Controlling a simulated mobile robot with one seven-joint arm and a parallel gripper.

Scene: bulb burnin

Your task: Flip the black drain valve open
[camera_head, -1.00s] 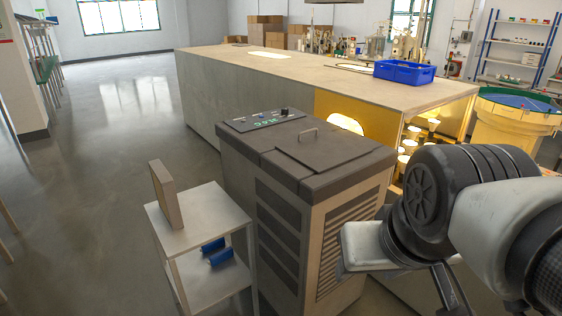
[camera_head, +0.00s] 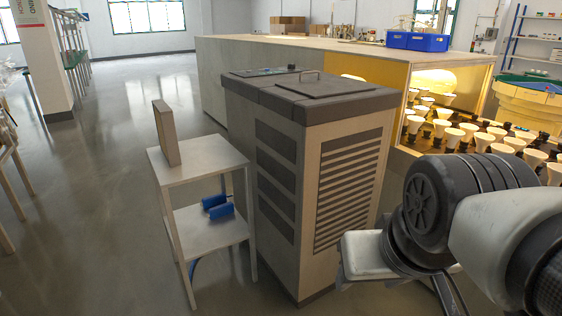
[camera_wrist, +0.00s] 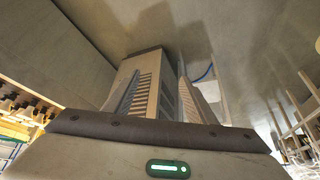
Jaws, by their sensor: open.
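No black drain valve can be made out in either view. A grey cabinet (camera_head: 275,170) with a dark lid and louvred vents stands in the middle of the head view. It also shows in the wrist view (camera_wrist: 153,62), beyond my fingers. My gripper (camera_wrist: 160,77) is open and empty, with its two fingers apart and the cabinet seen between them. In the head view my arm is at the right, in front of the cabinet's right side, and the fingers are not visible.
The floor at left is clear.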

